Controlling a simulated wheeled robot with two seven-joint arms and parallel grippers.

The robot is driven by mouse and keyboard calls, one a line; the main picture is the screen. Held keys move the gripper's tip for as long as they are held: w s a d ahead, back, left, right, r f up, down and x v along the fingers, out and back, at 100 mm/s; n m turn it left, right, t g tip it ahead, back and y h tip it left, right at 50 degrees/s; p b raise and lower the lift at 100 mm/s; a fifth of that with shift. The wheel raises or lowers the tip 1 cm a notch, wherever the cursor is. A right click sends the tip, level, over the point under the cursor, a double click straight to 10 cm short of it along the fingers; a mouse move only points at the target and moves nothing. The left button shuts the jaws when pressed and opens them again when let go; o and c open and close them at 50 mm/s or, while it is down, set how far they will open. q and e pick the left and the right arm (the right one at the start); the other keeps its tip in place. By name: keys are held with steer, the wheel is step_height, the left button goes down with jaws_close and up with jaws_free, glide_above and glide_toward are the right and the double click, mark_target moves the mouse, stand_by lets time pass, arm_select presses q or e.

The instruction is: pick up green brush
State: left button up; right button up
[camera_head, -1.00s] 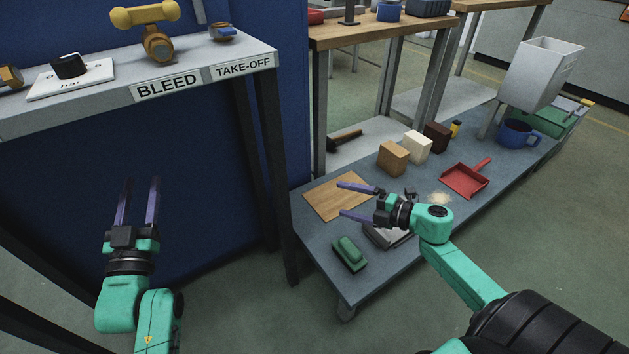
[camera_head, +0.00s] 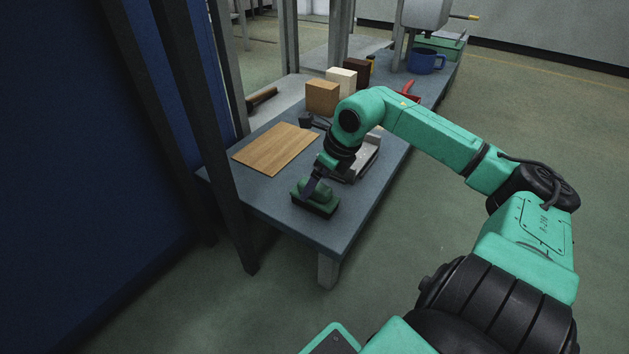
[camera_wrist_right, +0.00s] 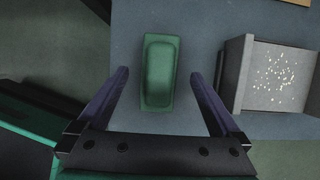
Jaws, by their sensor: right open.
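The green brush (camera_head: 316,198) lies on the grey-blue low table (camera_head: 270,215) near its front end. It also shows in the right wrist view (camera_wrist_right: 159,72), lengthwise between the fingers and a little beyond their tips. My right gripper (camera_head: 311,188) is above the brush, pointing down at it. In the right wrist view my right gripper (camera_wrist_right: 158,75) has its two fingers wide apart on either side of the brush, with gaps on both sides. It is open and empty. My left gripper is out of the head view.
A grey metal tray with pale crumbs (camera_wrist_right: 278,75) sits just right of the brush in the wrist view. A wooden board (camera_head: 276,149) lies behind the brush. A dark post (camera_head: 222,150) rises at the table's left.

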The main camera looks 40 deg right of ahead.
mark_target(312, 194)
steer(key=b+x, duration=0.4)
steer(key=x, duration=0.1)
steer(key=shift+s+d+f+b, duration=0.15)
steer(key=shift+s+f+b, duration=0.05)
steer(key=shift+b, duration=0.2)
steer(key=shift+w+f, duration=0.15)
steer(key=shift+w+r, duration=0.1)
steer(key=shift+r, duration=0.15)
steer(key=shift+c, duration=0.3)
steer(key=c, duration=1.5)
